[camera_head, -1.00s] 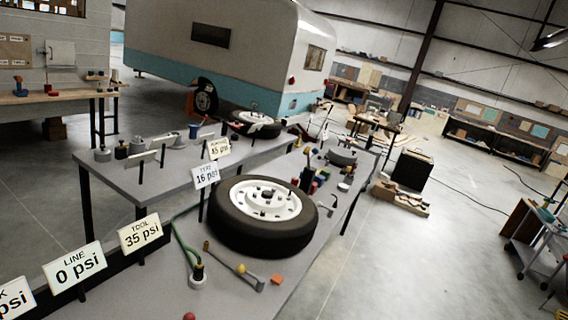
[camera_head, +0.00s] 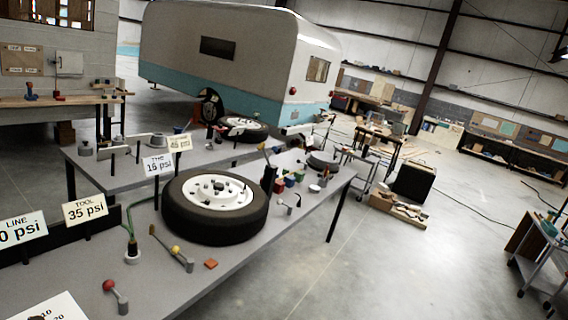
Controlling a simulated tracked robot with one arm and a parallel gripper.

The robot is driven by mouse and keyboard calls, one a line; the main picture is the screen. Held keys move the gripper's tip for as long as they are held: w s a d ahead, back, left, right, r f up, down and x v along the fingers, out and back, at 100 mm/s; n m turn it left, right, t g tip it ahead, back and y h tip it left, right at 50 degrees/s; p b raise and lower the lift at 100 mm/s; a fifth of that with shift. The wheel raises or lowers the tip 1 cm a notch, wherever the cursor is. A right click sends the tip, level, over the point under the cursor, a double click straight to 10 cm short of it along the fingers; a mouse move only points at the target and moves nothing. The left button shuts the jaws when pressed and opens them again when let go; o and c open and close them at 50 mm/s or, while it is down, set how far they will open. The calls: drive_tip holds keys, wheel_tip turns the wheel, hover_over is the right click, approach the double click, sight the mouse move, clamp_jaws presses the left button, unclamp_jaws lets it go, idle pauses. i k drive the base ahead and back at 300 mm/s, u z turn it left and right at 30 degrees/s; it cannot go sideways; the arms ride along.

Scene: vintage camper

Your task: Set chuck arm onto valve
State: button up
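A black tyre (camera_head: 180,222) with a white rim (camera_head: 236,193) lies flat on the grey bench. Several small dark parts show on the rim; I cannot tell which is the valve. In front of the tyre lies a lever-like piece (camera_head: 183,258) with a yellow knob and a brown end, which may be the chuck arm. A green hose (camera_head: 130,222) runs down to a round grey fitting (camera_head: 132,257) left of it. A red-knobbed lever (camera_head: 116,296) stands nearer the front edge. My gripper is not in view.
Signs read LINE 0 psi (camera_head: 22,229), TOOL 35 psi (camera_head: 85,210) and 16 psi (camera_head: 157,163). An orange square (camera_head: 211,264) lies near the bench's front edge. Small coloured items stand behind the tyre. A camper (camera_head: 225,60) stands beyond; the floor (camera_head: 400,270) at right is open.

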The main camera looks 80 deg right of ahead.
sight(275, 148)
drive_tip(key=z, duration=2.3)
drive_tip(key=i, duration=1.05)
drive_tip(key=z, duration=0.4)
drive_tip(key=i, duration=2.2)
drive_tip(key=u, duration=0.85)
